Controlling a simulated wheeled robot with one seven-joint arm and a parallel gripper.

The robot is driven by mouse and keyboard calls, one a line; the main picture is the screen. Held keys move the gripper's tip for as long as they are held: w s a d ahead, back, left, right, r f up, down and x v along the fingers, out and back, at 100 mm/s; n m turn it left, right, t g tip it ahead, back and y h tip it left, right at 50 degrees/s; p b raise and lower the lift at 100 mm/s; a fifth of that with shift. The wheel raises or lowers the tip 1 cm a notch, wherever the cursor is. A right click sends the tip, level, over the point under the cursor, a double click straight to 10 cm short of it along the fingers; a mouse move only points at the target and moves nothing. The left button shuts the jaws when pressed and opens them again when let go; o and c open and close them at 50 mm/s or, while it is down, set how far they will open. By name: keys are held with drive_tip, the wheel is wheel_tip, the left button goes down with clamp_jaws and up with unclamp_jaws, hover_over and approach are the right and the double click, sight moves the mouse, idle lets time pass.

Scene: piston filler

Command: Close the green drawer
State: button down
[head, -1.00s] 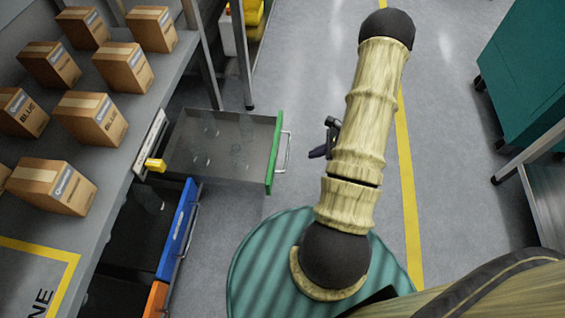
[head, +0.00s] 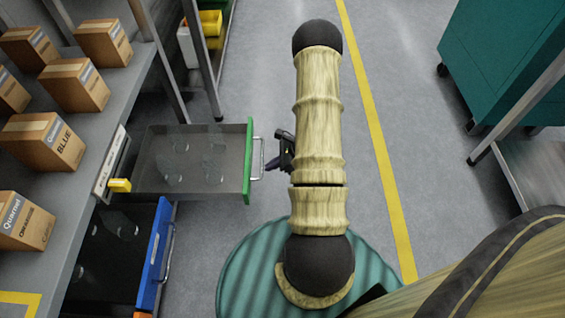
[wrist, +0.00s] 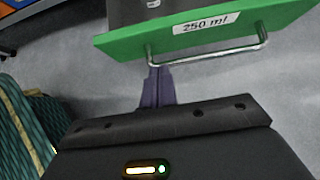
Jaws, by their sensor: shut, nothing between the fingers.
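The green drawer (head: 248,160) is pulled out from under the bench on the left. Its grey tray holds several clear glass-like items. Its silver handle (head: 258,160) faces my gripper. In the wrist view the green front (wrist: 200,28) carries a "250 ml" label, and the handle (wrist: 205,55) spans below it. My gripper (head: 271,165) is shut and empty, just right of the handle in the head view. In the wrist view its purple fingers (wrist: 156,85) reach up to the left part of the handle. I cannot tell whether they touch it.
A blue drawer (head: 155,250) is also pulled out, nearer me than the green one. Cardboard boxes (head: 75,85) stand on the bench above. A teal cabinet (head: 500,60) stands at the right. The grey floor between is clear.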

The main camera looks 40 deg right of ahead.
sight(262, 173)
drive_tip(key=a, duration=0.1)
drive_tip(key=w+a+f+b, duration=0.1)
drive_tip(key=w+a+b, duration=0.1)
drive_tip(key=shift+w+f, duration=0.1)
drive_tip(key=shift+f, duration=0.15)
drive_tip(key=shift+w+a+r, duration=0.2)
drive_tip(key=shift+w+a, duration=0.15)
drive_tip(key=shift+a, duration=0.15)
drive_tip(key=shift+w, duration=0.1)
